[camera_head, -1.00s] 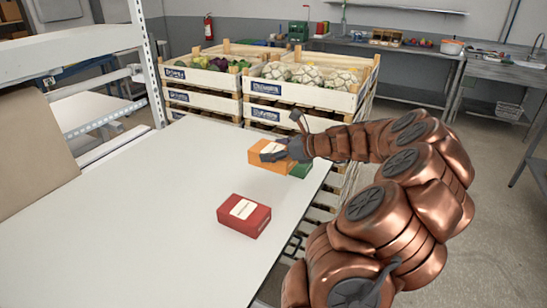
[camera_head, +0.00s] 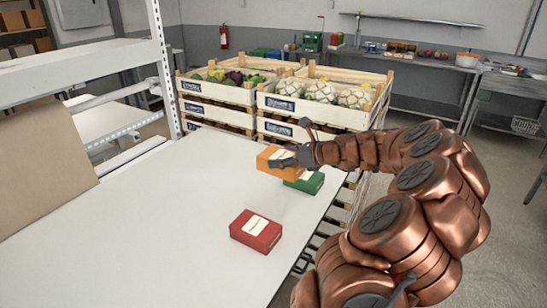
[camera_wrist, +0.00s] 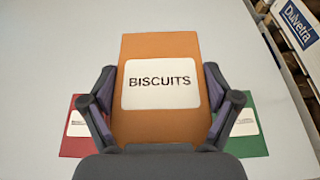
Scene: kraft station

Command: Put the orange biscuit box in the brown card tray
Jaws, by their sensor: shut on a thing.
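The orange biscuit box (camera_head: 266,161) is held in my gripper (camera_head: 287,161) near the far right edge of the pale table. It appears a little above the tabletop. In the wrist view the biscuit box (camera_wrist: 160,122) fills the middle, its white label reading BISCUITS, with the gripper's fingers (camera_wrist: 160,88) closed against its left and right sides. I cannot clearly make out the brown card tray. A large brown card surface (camera_head: 45,160) stands at the left edge of the head view, but I cannot tell whether it is part of the tray.
A green box (camera_head: 310,184) lies beside and below the held box. A red box (camera_head: 256,231) lies nearer on the table (camera_head: 150,225). Wooden produce crates (camera_head: 315,112) stand beyond the far edge. A white rack post (camera_head: 163,70) rises at the left. The table's middle is clear.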

